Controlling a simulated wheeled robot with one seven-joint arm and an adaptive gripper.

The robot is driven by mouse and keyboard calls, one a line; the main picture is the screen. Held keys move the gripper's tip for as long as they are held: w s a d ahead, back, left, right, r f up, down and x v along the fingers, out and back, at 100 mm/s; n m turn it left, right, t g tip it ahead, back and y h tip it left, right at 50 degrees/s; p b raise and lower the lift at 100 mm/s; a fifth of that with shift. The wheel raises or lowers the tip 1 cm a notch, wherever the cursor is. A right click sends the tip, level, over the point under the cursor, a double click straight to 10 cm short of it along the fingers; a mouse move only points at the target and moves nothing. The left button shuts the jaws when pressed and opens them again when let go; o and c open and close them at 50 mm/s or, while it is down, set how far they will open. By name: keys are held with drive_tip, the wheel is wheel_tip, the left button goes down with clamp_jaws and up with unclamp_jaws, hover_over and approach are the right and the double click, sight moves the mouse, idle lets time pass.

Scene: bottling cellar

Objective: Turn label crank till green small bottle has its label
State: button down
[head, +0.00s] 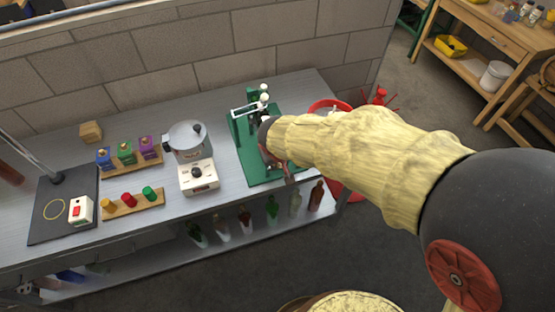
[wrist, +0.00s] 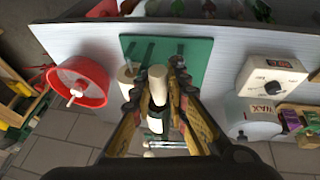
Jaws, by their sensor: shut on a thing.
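The labelling device stands on a green base plate (head: 245,150) near the right end of the bench, and the plate also shows in the wrist view (wrist: 195,50). My gripper (wrist: 156,84) is over the device, its two fingers shut around a pale cylindrical knob (wrist: 158,76), which looks like the crank's handle. Another pale cylinder (wrist: 126,74) stands just left of it. In the head view my arm covers much of the device. I cannot make out a green small bottle or its label in the device. A green bottle (head: 272,207) stands on the lower shelf among several others.
Left of the device are a hot plate (head: 199,178) with a grey pot (head: 187,141), and wooden racks of coloured pieces (head: 133,203). A red round tub (wrist: 80,82) stands beside the bench end. Bare bench lies between the device and hot plate.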

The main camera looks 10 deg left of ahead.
drive_tip(key=shift+d+f, duration=0.15)
drive_tip(key=shift+d, duration=0.05)
drive_tip(key=c, duration=2)
unclamp_jaws()
drive_tip(key=shift+d, duration=0.1)
drive_tip(key=shift+o, duration=1.2)
drive_tip(key=v, duration=1.2)
